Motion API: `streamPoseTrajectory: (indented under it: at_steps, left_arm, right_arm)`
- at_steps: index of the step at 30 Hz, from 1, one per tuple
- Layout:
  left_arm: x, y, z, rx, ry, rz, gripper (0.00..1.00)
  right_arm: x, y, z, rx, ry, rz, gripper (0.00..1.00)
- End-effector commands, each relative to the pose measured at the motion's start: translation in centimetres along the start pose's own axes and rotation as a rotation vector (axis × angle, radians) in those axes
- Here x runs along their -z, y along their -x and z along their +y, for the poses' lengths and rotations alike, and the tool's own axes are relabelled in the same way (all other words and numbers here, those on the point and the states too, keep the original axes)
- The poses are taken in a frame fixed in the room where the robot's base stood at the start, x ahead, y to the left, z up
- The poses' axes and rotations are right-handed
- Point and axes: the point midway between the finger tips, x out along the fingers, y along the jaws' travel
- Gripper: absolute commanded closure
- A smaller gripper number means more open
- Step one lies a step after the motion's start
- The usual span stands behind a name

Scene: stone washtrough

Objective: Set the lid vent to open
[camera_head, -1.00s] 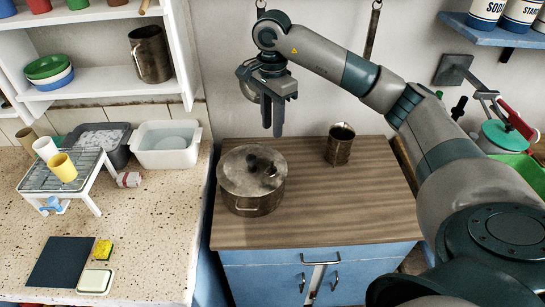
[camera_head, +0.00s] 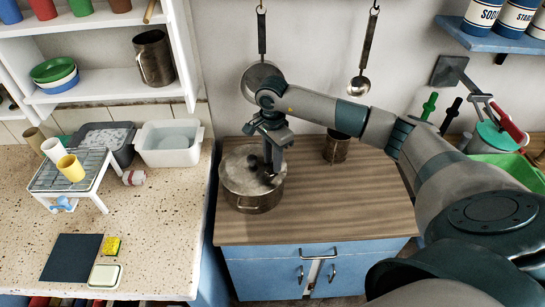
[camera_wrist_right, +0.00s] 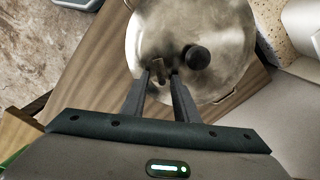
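The steel pot (camera_head: 252,200) stands on the wooden counter, its round metal lid (camera_head: 235,172) on top. The lid also fills the top of the right wrist view (camera_wrist_right: 215,30), with a dark round knob (camera_wrist_right: 198,57) and a small brownish vent tab (camera_wrist_right: 158,70) to its left. My right gripper (camera_head: 270,168) points down at the lid, beside the knob. In the right wrist view its two fingertips (camera_wrist_right: 160,74) stand apart on either side of the vent tab, with a gap showing. The tab's exact setting is hard to read. My left gripper is not in view.
A metal mug (camera_head: 336,148) stands behind my right arm on the wooden counter (camera_head: 330,205). A ladle (camera_head: 360,83) and a pan (camera_head: 262,78) hang on the wall. The front right of the counter is clear.

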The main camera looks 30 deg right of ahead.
Motion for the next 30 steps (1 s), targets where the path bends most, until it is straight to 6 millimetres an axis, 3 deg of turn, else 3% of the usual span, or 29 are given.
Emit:
streamPoseTrajectory:
  at_steps: [7, 10, 11, 22, 30]
  left_arm:
    - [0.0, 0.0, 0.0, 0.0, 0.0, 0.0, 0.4]
    - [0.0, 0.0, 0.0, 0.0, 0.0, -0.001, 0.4]
    - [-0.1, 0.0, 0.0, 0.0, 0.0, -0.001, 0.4]
    - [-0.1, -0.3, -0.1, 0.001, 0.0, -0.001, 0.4]
    - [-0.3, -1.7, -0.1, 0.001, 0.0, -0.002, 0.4]
  right_arm:
    - [0.0, -0.1, 0.0, 0.0, 0.0, 0.0, 0.73]
    - [0.0, 0.0, 0.0, 0.0, 0.0, 0.0, 0.96]
    - [0.0, 0.0, 0.0, 0.0, 0.0, 0.0, 1.0]
    - [0.0, -0.1, 0.0, 0.0, -0.017, 0.0, 1.0]
    - [0.1, -0.3, 0.3, 0.002, -0.118, 0.0, 1.0]
